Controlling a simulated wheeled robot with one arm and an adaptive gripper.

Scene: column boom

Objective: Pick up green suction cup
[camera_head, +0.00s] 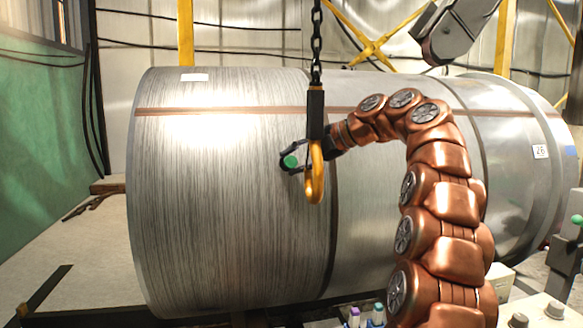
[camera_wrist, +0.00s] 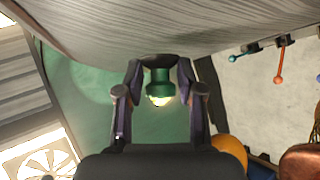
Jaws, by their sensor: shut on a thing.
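The green suction cup (camera_head: 290,161) is small and round, held up in front of the large metal cylinder. My gripper (camera_head: 288,158) is shut on it at the end of my copper-coloured arm. In the wrist view the green suction cup (camera_wrist: 159,87) sits between both fingers of my gripper (camera_wrist: 159,78), with a bright spot at its lower end. The cylinder's wall lies just beyond the fingertips; I cannot tell whether the cup or fingers touch it.
A yellow hook (camera_head: 315,175) on a black chain (camera_head: 316,45) hangs right beside my gripper, in front of the large metal cylinder (camera_head: 225,230). Small coloured-capped items (camera_head: 365,316) stand at the bottom. A green wall (camera_head: 45,140) is at the left, with open floor before it.

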